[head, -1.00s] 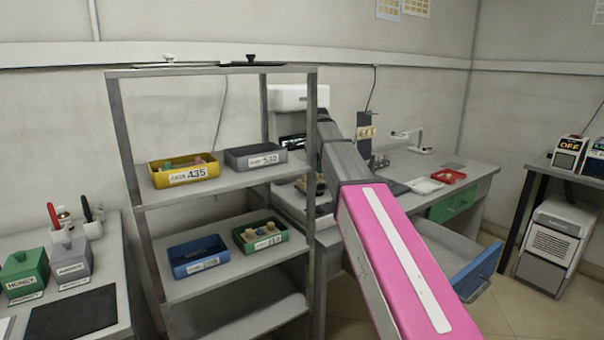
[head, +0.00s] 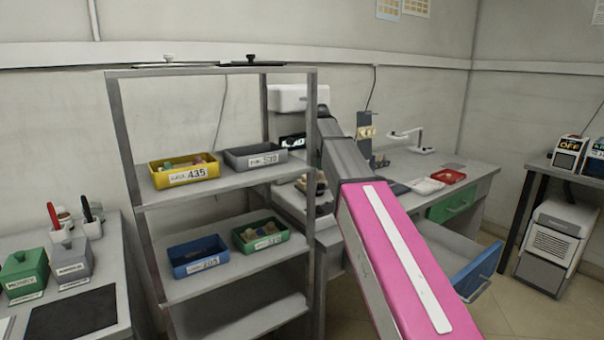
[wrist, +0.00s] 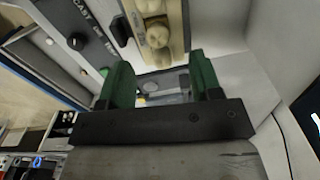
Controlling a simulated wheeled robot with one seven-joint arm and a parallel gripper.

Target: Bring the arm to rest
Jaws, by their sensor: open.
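My arm, pink with a white stripe and grey toward its far end, reaches over the desk behind the rack in the head view. My gripper (wrist: 161,88) shows in the wrist view with two green fingers apart and nothing between them. Beyond the fingers are a grey panel with lettering (wrist: 85,25) and a wooden strip with several pale knobs (wrist: 157,35). In the head view the gripper itself is hard to make out near the desk.
The grey rack (head: 228,187) holds a yellow bin (head: 184,177), a grey bin (head: 255,157), a blue bin (head: 198,258) and a green bin (head: 260,238). A blue drawer (head: 480,272) stands open beside my arm. A red tray (head: 449,176) lies on the desk.

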